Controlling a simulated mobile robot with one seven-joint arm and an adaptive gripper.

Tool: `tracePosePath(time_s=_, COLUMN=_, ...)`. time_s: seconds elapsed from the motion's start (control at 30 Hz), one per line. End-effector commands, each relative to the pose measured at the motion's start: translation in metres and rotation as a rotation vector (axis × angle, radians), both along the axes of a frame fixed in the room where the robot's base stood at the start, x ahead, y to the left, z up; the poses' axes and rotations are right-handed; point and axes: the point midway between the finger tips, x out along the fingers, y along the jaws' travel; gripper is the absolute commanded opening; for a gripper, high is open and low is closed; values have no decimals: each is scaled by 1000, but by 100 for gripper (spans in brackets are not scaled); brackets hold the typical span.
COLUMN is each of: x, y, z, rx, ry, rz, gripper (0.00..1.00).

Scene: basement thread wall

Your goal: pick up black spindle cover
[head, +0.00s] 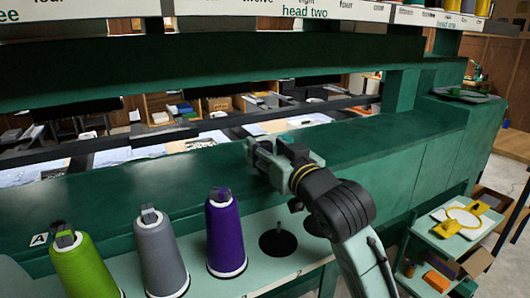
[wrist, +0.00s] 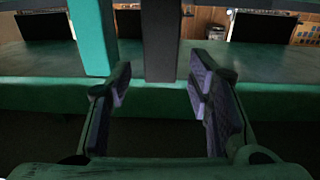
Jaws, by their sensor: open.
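A flat black disc with a short upright spindle (head: 278,243) stands on the pale green shelf, right of the purple cone. It looks like the black spindle cover, but I cannot be sure. A second dark disc (head: 314,224) is partly hidden behind my arm. My gripper (head: 262,155) is above the dark green machine ledge, up and slightly left of the disc, apart from it. In the wrist view my gripper (wrist: 160,82) is open, with nothing between its fingers. No black cover can be made out in the wrist view.
Green (head: 82,268), grey (head: 160,255) and purple (head: 226,235) thread cones stand in a row on the shelf. The green machine ledge (head: 130,195) runs behind them. A side cart (head: 447,240) with a yellow hoop stands at right. A dark post (wrist: 159,40) rises ahead of the jaws.

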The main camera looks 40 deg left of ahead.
Motion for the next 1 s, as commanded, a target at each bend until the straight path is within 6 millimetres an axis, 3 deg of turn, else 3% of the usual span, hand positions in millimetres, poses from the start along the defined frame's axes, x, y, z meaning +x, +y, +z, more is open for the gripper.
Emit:
tracePosePath(time_s=0.13, x=7, y=16, z=1, rx=0, ry=1, rz=1, gripper=47)
tracePosePath(time_s=0.4, x=8, y=19, z=0, rx=1, ry=0, rz=0, gripper=47)
tracePosePath(time_s=1.0, x=8, y=18, z=0, rx=1, ry=0, rz=0, gripper=9)
